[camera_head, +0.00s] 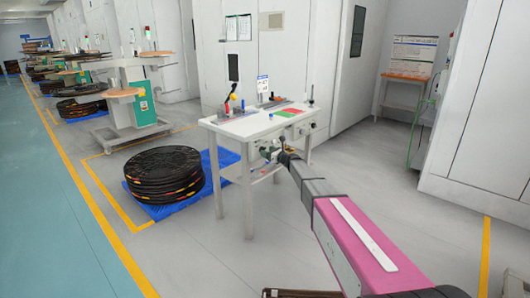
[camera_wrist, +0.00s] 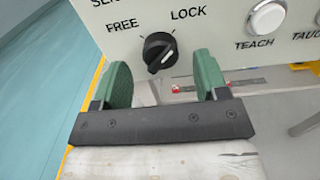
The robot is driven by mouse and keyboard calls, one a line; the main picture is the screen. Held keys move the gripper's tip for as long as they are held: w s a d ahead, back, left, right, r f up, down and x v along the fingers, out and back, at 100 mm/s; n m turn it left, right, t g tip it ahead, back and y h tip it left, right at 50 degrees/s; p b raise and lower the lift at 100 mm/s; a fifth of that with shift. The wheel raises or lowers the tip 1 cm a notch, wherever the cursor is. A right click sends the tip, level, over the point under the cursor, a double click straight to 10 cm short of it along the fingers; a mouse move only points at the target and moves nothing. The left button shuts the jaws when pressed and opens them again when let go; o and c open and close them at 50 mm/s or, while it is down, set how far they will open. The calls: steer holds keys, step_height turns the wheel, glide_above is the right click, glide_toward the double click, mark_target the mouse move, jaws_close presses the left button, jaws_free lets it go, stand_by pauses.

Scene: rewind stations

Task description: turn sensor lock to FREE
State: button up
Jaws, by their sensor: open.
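The sensor lock is a black rotary knob (camera_wrist: 159,51) on a pale panel (camera_wrist: 215,40) in the wrist view. The panel is printed FREE at the knob's upper left and LOCK at its upper right. The knob's white mark appears to point to the upper right, toward LOCK. My gripper (camera_wrist: 162,78) is open, with one green finger pad on each side below the knob. The pads look apart from the knob, and nothing is between them. In the head view, my gripper (camera_head: 270,154) is at the front of the white table, where the knob cannot be made out.
A white round TEACH button (camera_wrist: 267,18) sits right of the knob. The white table (camera_head: 242,129) carries small tools and coloured sheets. A stack of black reels (camera_head: 164,176) stands on a blue pallet (camera_head: 222,158) to its left.

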steer(key=shift+x, duration=1.3)
steer(key=c, duration=0.9)
steer(key=shift+n, duration=0.4)
steer(key=n, duration=1.7)
steer(key=shift+s+f, duration=0.2)
steer(key=shift+f, duration=0.05)
